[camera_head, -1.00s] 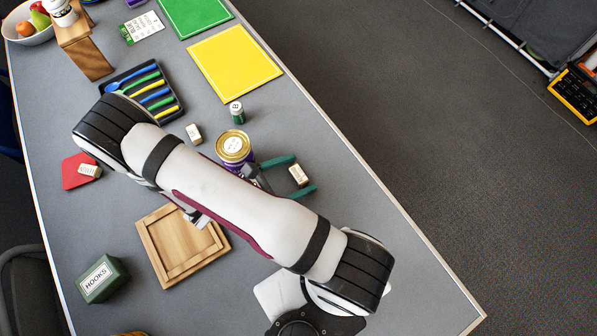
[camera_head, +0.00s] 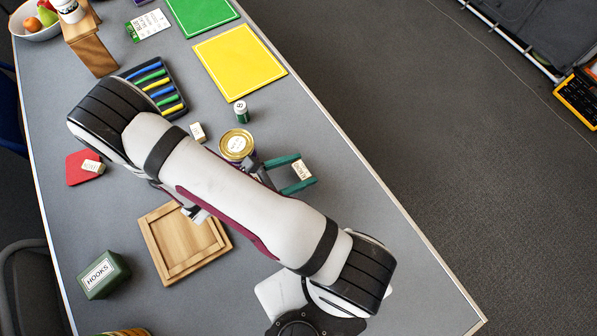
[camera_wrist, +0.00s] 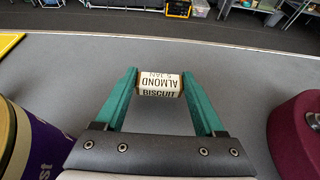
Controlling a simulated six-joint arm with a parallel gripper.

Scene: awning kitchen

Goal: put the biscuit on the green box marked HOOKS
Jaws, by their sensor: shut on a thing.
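Nothing lies on top of the box.
A gold-lidded tin (camera_head: 236,145) stands close beside my gripper. A wooden tray (camera_head: 160,247) lies between arm and green box.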

